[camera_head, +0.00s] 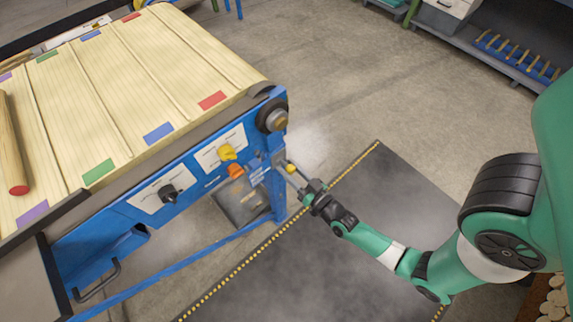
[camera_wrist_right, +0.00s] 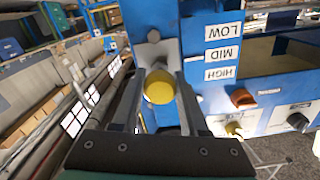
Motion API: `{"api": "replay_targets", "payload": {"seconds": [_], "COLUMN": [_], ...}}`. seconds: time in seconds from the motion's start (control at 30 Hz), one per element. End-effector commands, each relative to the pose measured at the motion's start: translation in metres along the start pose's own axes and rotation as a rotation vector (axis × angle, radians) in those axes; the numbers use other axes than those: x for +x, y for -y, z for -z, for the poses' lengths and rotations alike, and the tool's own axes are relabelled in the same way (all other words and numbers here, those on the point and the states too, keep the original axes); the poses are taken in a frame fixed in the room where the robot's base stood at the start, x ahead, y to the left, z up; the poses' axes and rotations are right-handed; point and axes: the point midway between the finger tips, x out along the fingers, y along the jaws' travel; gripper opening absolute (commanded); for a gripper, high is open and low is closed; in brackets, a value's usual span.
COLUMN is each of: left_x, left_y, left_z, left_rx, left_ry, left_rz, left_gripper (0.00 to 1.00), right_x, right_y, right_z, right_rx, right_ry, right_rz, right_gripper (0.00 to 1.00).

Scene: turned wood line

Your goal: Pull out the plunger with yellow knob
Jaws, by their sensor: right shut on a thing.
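The plunger's round yellow knob (camera_head: 291,168) sticks out at the right end of the blue machine frame (camera_head: 267,150). In the right wrist view the yellow knob (camera_wrist_right: 159,87) sits between the fingers, in front of a grey metal fitting (camera_wrist_right: 153,52) on the blue plate. My right gripper (camera_head: 289,173) reaches in from the right and is shut on this knob; its two fingers (camera_wrist_right: 160,76) lie on either side of it. The shaft behind the knob is mostly hidden. My left gripper is not in view.
Labels LOW, MID and HIGH (camera_wrist_right: 221,53) stand beside the plunger. The dark floor mat (camera_head: 340,215) is clear.

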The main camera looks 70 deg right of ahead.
Motion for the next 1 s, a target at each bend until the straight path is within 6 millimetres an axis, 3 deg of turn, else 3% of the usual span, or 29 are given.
{"api": "replay_targets", "payload": {"seconds": [0.13,0.37,0.4,0.57,1.0], "left_x": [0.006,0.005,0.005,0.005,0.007], "left_y": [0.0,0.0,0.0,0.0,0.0], "left_z": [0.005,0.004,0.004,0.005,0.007], "left_rx": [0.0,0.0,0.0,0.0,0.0], "left_ry": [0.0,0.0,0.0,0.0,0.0], "left_rz": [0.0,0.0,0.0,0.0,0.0], "left_gripper": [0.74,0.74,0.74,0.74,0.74], "right_x": [-0.02,-0.021,-0.021,-0.021,-0.027], "right_y": [0.0,0.0,0.0,0.0,0.0], "right_z": [0.002,0.001,0.001,0.001,0.002], "right_rx": [0.001,0.0,0.0,0.0,0.0], "right_ry": [0.001,-0.002,-0.002,-0.001,0.001], "right_rz": [0.0,0.0,0.0,0.0,-0.001], "right_gripper": [0.0,0.0,0.45,0.73,0.73]}}
